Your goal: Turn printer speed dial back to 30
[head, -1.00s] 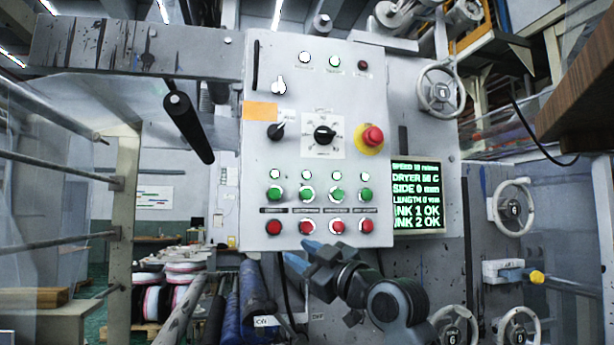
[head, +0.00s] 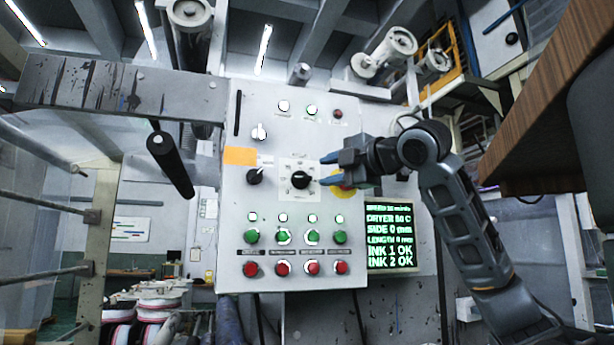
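The speed dial (head: 300,180) is a black knob on a white square plate, in the middle of the grey control panel (head: 233,200) in the head view. The marks around it are too small to read. My gripper (head: 329,170) is just right of the dial, its two blue fingers apart and pointing left towards it. Nothing shows between the fingers, and they look clear of the knob. The green-lettered display (head: 391,233) at the panel's right has a speed line on top, its number too blurred to read surely.
The yellow ring of the emergency stop (head: 343,192) shows behind my gripper; its red button is hidden. Another black knob (head: 255,176) sits left of the dial. Green buttons (head: 283,236) and red buttons (head: 282,268) line the panel below. A wooden board (head: 540,110) juts in at right.

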